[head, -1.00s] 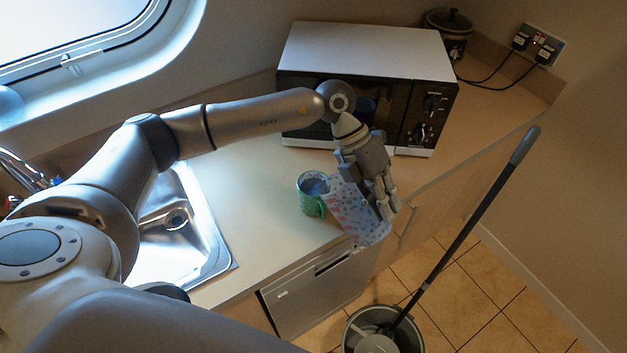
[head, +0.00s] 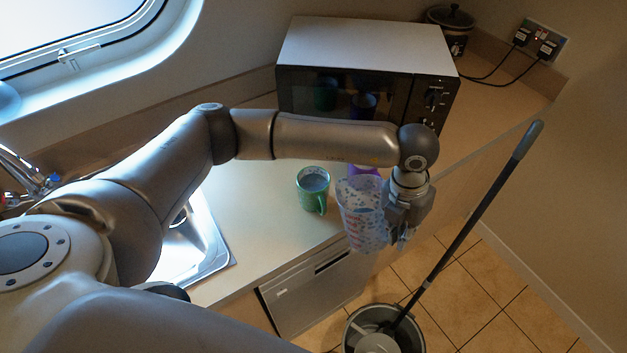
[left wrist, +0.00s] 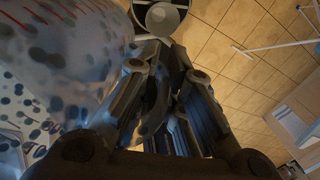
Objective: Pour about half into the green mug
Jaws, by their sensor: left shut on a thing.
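The green mug (head: 313,190) stands upright on the counter, with something greyish inside and its handle toward the front. My left gripper (head: 400,226) is shut on a translucent measuring jug (head: 359,212), to the right of the mug. The jug is nearly upright, apart from the mug, and overlaps the counter's front edge in the head view. In the left wrist view the jug (left wrist: 65,45) shows red markings and dark specks; the gripper fingers (left wrist: 172,105) are beside it. The grip point is partly hidden, and the jug's fill level is unclear. My right gripper is not in view.
A purple thing (head: 364,170) shows partly behind the jug. A microwave (head: 365,55) stands behind, with a lidded dark pot (head: 451,25) beyond. A sink (head: 207,245) lies left. A mop bucket (head: 362,325) with a tall handle (head: 470,225) stands on the floor.

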